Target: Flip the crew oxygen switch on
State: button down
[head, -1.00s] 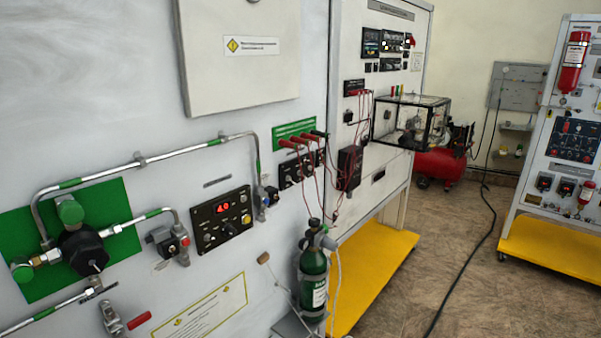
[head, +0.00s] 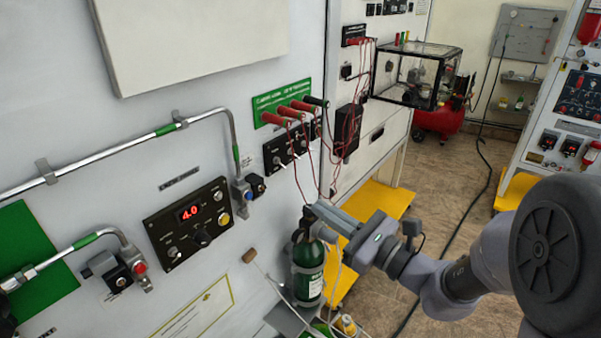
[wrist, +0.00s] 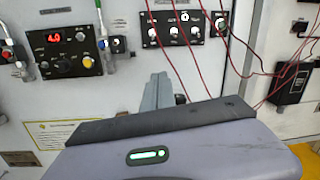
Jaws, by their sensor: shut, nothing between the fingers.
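A black switch panel (head: 270,154) with several small toggles sits on the white board, under a green label strip (head: 265,102) with red and black plugs. The panel also shows at the top of the wrist view (wrist: 166,15). I cannot read which toggle is the crew oxygen switch, or its position. My gripper (head: 322,214) is shut and empty, in front of the board, lower right of the panel and beside the top of the green cylinder in the picture. In the wrist view its fingers (wrist: 156,92) point up toward the board, below the panel and apart from it.
Red wires (head: 297,178) hang from the plugs across the switch panel. A display panel (head: 165,228) reading 4.0 is to its left. A green cylinder (head: 308,272) stands below. A clear box (head: 447,62) and yellow base (head: 385,199) lie to the right, with open floor beyond.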

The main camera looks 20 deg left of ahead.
aim_at(277, 181)
jog(key=shift+a, duration=0.15)
jog(key=b+x, duration=0.1)
jog(key=x, duration=0.8)
jog(key=shift+w+a, duration=0.2)
jog(key=shift+a, duration=0.15)
jog(key=r, duration=0.1)
jog(key=s+r, duration=0.1)
jog(key=d+r, duration=0.1)
jog(key=shift+s+d+r, duration=0.1)
jog(key=shift+s+r, duration=0.05)
jog(key=shift+r, duration=0.2)
jog(key=shift+r+p, duration=0.35)
jog(key=shift+p, duration=0.45)
jog(key=shift+d+h+p, duration=0.1)
jog(key=shift+h+p, duration=0.2)
jog(key=shift+p, duration=0.05)
